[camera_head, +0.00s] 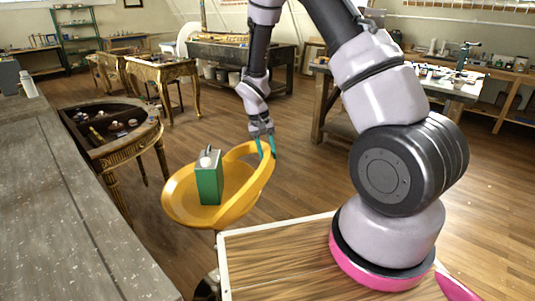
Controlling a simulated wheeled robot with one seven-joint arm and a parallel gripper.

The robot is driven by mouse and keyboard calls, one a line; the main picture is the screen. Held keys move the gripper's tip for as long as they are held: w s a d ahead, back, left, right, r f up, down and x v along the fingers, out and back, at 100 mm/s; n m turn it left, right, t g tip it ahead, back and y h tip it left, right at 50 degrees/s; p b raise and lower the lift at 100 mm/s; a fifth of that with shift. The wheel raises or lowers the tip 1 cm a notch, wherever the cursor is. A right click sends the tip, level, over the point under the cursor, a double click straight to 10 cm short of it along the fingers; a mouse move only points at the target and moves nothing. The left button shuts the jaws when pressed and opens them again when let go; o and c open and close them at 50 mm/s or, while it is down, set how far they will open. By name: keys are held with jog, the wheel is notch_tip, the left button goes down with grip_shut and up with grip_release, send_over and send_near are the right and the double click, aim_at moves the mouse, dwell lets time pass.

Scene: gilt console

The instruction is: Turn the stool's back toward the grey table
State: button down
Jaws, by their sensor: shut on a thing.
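The stool (178,195) has a round yellow seat and a yellow looped back on its right side. My gripper (264,148), with teal fingers, is shut on the upper right part of that back. A green box-like can (209,180) with a light top stands upright on the seat. The grey table (60,215) runs along the left edge, left of the stool. The stool's back is on the side away from it. The stool's leg is mostly hidden below the seat.
A gilt console (128,148) with small items on top stands behind the stool, close to the grey table. A workbench (325,100) stands at the back right. Wooden floor (290,185) is clear right of the stool. My wood-topped base is in front.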

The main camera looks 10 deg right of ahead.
aim_at(267, 158)
jog(key=shift+s, duration=0.15)
jog(key=shift+s+a+m, duration=0.25)
jog(key=shift+s+m, duration=0.2)
jog(key=shift+s, duration=0.25)
jog(key=shift+s+a+m, duration=0.25)
jog(key=shift+s+m, duration=0.2)
jog(key=shift+s, duration=0.2)
jog(key=s+a+m, duration=0.1)
jog(key=s, duration=0.1)
jog(key=s+a+m, duration=0.1)
jog(key=s, duration=0.1)
jog(key=s+a+m+g, duration=0.1)
jog(key=s, duration=0.1)
jog(key=shift+a+m, duration=0.3)
jog(key=shift+m, duration=0.1)
jog(key=s+a+m, duration=0.1)
jog(key=a, duration=0.1)
jog(key=s+a+m, duration=0.1)
jog(key=s+a, duration=0.1)
jog(key=s+a+m+y, duration=0.1)
jog(key=s+a+m, duration=0.1)
jog(key=shift+g, duration=0.3)
jog(key=w+a+m+y, duration=0.2)
jog(key=a+m, duration=1.2)
jog(key=a, duration=0.9)
jog(key=shift+w+y, duration=0.3)
jog(key=shift+a, duration=0.1)
